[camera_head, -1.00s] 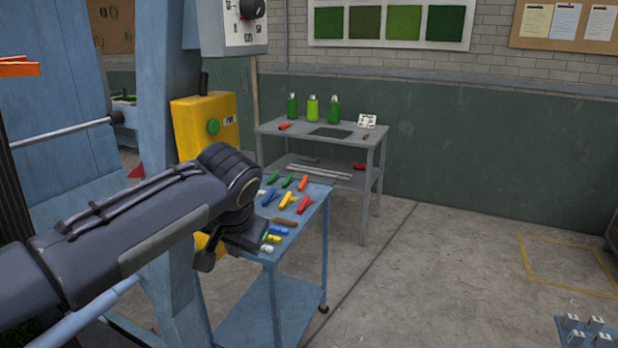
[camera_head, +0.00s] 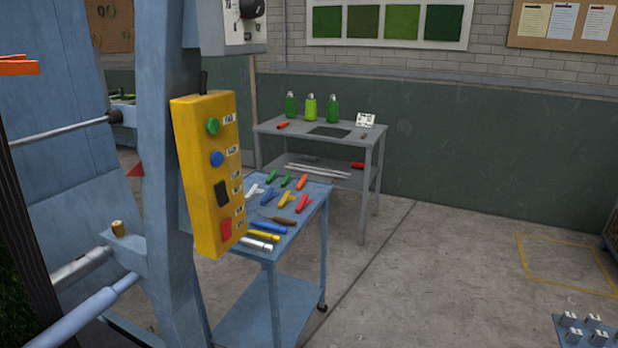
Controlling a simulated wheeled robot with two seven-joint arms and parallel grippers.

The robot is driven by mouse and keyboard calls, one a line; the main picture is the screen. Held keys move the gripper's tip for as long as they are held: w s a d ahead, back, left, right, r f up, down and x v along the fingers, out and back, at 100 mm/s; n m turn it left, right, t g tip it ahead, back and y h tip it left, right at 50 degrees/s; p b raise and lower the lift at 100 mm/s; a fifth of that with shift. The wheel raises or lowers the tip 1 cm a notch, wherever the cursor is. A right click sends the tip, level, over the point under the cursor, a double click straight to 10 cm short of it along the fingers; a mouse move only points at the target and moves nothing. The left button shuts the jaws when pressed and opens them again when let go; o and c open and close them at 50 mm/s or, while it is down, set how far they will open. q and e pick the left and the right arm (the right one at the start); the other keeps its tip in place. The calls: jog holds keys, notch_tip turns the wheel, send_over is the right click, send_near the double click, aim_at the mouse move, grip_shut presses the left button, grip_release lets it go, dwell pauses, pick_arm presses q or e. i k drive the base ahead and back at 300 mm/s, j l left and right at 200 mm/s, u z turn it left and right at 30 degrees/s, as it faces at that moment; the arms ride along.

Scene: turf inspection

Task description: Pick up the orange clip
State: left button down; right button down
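A small orange clip (camera_head: 301,182) lies on the top of the blue cart (camera_head: 320,215), near its back right, beside green clips (camera_head: 286,180). A larger orange piece (camera_head: 18,66) shows at the far left edge of the picture, cut off by the frame; I cannot tell fully what it is. Neither of my grippers is in view.
Blue, yellow and red clips (camera_head: 303,203), a brown-handled tool (camera_head: 277,219) and markers (camera_head: 262,236) also lie on the cart. A yellow control box (camera_head: 190,130) on the blue frame partly covers its left side. A grey table (camera_head: 340,150) with green bottles stands behind.

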aim_at(300, 185)
jog(key=i+l, duration=0.2)
jog(key=i, duration=0.65)
jog(key=i+l, duration=0.15)
jog(key=i, duration=0.65)
jog(key=i+l+z, duration=0.1)
jog(key=i, duration=0.75)
jog(key=i+l, duration=0.2)
jog(key=i, duration=0.65)
